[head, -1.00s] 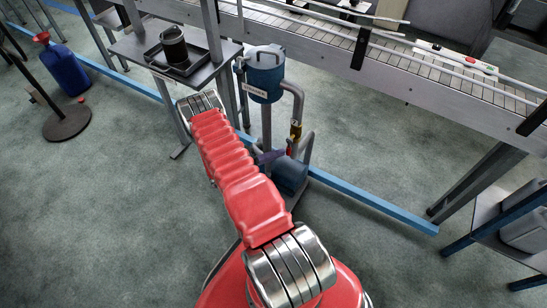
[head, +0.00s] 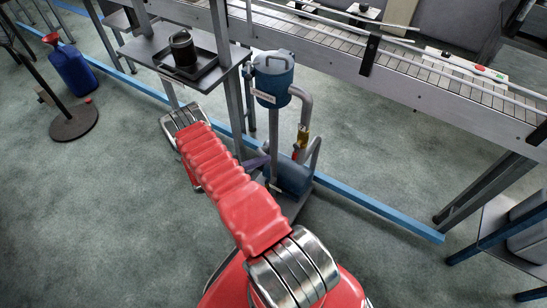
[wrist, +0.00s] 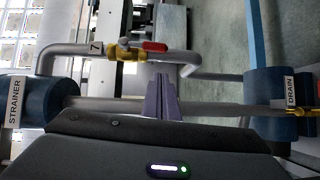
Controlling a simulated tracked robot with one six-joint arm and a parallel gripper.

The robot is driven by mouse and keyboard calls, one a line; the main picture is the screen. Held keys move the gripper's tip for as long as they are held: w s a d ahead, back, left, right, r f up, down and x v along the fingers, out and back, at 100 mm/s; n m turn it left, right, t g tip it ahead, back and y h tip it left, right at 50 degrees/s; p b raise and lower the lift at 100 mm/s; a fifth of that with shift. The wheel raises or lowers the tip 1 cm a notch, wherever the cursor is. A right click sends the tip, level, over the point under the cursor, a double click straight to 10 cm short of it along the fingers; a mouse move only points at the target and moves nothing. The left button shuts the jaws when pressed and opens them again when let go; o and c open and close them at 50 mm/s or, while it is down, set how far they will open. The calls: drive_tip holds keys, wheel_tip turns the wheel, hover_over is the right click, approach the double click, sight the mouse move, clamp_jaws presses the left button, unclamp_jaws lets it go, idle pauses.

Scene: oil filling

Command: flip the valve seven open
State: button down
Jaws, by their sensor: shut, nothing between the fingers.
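Valve seven has a brass-yellow body (wrist: 122,52) on a grey pipe, beside a tag marked 7 (wrist: 97,47). Its red handle (wrist: 154,46) points right along the pipe in the wrist view. In the head view the yellow body (head: 304,131) sits on the upright pipe, with the red handle (head: 295,153) low beside it. My gripper (wrist: 160,80) shows as purple fingers, shut and empty, just below the handle in the wrist view and apparently apart from it. In the head view my gripper (head: 257,162) is left of the valve, partly hidden by my arm.
The blue strainer (head: 272,77) stands above the valve's left side. A blue drain part (wrist: 270,100) is at the wrist view's right. A grey stand (head: 150,48) holds a tray and black pot. A conveyor (head: 420,65) runs behind, and a blue floor rail (head: 375,205) passes below.

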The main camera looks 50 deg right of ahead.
drive_tip(key=v, duration=0.5)
drive_tip(key=shift+f, duration=0.15)
idle(0.4)
